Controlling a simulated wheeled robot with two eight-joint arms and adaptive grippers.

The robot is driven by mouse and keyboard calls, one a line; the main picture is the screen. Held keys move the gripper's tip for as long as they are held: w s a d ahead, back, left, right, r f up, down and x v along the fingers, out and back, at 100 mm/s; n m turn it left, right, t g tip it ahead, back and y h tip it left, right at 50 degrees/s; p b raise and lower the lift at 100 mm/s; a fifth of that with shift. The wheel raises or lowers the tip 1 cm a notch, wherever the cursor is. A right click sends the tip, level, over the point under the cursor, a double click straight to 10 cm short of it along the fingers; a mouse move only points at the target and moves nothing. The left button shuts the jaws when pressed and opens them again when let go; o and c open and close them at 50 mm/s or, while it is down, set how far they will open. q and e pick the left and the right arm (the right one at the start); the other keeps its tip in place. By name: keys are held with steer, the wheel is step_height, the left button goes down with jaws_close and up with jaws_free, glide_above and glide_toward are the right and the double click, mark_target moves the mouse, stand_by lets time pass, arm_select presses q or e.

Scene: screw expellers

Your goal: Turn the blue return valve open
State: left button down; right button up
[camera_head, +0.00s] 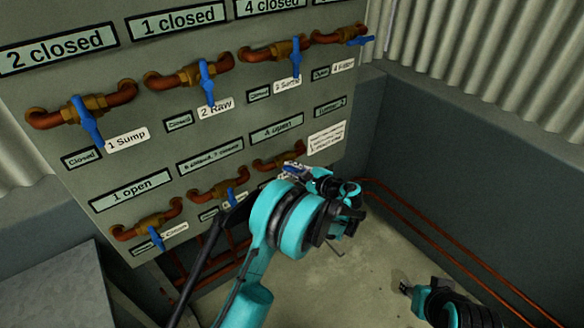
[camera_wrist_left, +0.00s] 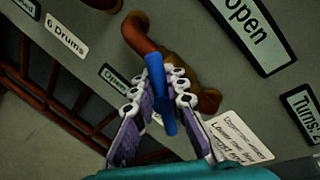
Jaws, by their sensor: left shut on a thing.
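My left gripper (camera_head: 296,172) reaches the right-most valve of the lower row on the grey panel. In the left wrist view the left gripper (camera_wrist_left: 160,78) has its fingers on both sides of a blue lever handle (camera_wrist_left: 157,92), shut on it. The copper and brass valve body (camera_wrist_left: 206,101) shows behind the fingers, and in the head view (camera_head: 272,163) part of it shows above my arm. The valve's own name label is hidden by the fingers. My right gripper (camera_head: 406,289) is low at the lower right, away from the panel; its jaws are too small to read.
Other blue-handled valves line the panel, such as the one marked 1 Sump (camera_head: 88,122) and the one marked 2 Raw (camera_head: 207,84). Red-brown pipes (camera_head: 440,245) run along the right wall. A grey box top (camera_head: 55,290) stands at the lower left. Floor is free below.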

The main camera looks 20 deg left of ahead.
arm_select(q)
steer(key=n, duration=0.1)
steer(key=n+h, duration=0.1)
steer(key=n, duration=0.1)
steer(key=shift+s+a+f+n+t, duration=0.1)
steer(key=shift+s+f+n+t, duration=0.1)
steer(key=shift+f+n+t, duration=0.15)
steer(key=shift+f+n+t+h+b, duration=0.3)
steer(key=shift+n+t+h+b, duration=0.15)
steer(key=shift+n, duration=0.5)
steer(key=c, duration=1.5)
jaws_free()
steer(key=v, duration=1.2)
